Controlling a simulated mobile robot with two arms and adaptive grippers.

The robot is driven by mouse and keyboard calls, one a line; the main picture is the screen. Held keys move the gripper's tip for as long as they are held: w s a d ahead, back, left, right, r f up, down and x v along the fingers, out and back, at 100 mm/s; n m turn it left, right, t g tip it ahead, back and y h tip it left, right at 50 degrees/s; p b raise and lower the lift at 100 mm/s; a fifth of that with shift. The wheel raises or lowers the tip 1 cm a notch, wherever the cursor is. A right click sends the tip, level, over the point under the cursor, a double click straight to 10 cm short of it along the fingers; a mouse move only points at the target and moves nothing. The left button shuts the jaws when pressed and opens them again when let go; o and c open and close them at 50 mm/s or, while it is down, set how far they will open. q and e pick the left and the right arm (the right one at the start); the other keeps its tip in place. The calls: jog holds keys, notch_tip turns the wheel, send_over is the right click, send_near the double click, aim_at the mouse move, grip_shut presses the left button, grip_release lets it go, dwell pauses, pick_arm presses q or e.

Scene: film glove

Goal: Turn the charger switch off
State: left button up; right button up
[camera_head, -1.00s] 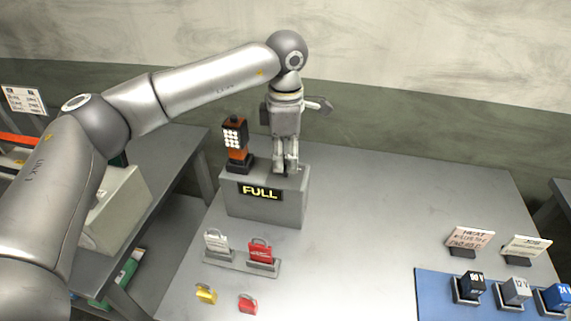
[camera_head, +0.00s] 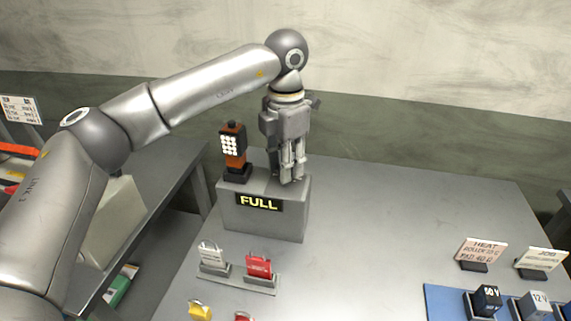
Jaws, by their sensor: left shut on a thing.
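The charger is a grey box (camera_head: 232,215) on the table, with a lit yellow "FULL" display (camera_head: 259,203) on its front. An orange-and-black lamp unit (camera_head: 233,146) with a glowing white face stands on the left of its top. My left gripper (camera_head: 292,180) points down at the right of the top, its fingers shut on the charger switch. The fingers hide the switch, so its position cannot be told. My right gripper is out of view.
A blue mat (camera_head: 446,302) with voltage-marked blocks and two signs is at right. The table's middle is clear.

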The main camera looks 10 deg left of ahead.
pick_arm(q)
jog(key=shift+r, duration=0.1)
dwell(0.3)
jog(key=o, duration=1)
jog(key=shift+o, duration=0.2)
notch_tip(320, 180, up, 12)
